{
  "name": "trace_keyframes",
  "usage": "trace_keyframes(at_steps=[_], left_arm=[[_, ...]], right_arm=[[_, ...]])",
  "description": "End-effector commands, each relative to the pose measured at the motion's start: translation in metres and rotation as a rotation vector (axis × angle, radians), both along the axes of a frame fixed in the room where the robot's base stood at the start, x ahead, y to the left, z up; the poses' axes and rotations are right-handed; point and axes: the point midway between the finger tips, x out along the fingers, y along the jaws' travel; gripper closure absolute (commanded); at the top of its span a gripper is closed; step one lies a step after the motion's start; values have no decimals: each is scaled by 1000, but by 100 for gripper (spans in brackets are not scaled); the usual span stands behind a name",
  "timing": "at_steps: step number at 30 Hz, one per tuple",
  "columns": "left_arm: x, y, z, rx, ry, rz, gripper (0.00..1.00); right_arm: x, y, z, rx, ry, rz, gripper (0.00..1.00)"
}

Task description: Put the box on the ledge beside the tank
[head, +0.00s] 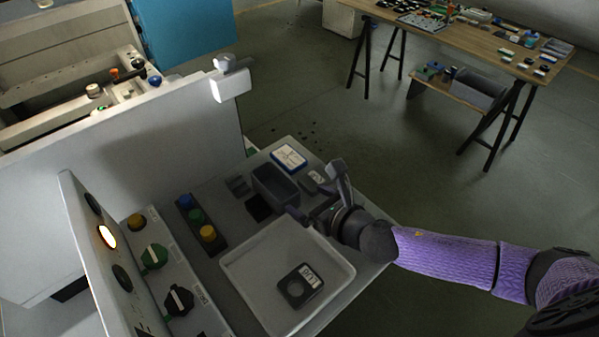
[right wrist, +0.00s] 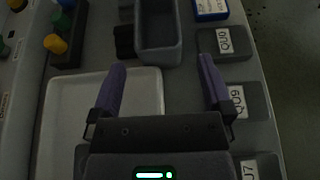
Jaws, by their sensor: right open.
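A dark grey open-topped box (head: 275,188) stands on the grey work surface beside the control panel. It also shows in the right wrist view (right wrist: 158,48), cut off at the top. My right gripper (head: 317,194) is open and empty, just to the near right of the box. In the right wrist view its two purple fingers (right wrist: 161,72) are apart, with the box just ahead between their lines; I cannot tell the height gap. A pale machine with a recessed trough (head: 60,72), perhaps the tank, is at the upper left; I cannot tell which edge is the ledge. My left gripper is not in view.
A white tray (head: 233,273) holds a dark labelled block (head: 299,287). Labelled dark blocks (right wrist: 226,42) and a blue-and-white item (head: 289,157) lie near the box. Coloured knobs (head: 153,257) and an upright pale panel (head: 160,145) stand left. A cluttered wooden table (head: 480,42) is far right.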

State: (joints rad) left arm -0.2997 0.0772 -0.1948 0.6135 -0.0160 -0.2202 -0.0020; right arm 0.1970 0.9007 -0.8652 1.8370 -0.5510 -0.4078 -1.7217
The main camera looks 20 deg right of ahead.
Motion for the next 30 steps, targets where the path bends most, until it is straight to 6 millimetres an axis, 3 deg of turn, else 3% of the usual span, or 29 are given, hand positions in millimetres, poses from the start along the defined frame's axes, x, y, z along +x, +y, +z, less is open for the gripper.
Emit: trace_keyframes(at_steps=[13, 22, 30], left_arm=[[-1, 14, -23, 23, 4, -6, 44], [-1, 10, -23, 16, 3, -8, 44], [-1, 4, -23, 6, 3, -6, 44]], right_arm=[[74, 26, -33, 1, 0, 0, 0], [82, 29, -34, 1, 0, 3, 0], [82, 29, -34, 2, 1, 1, 57]])
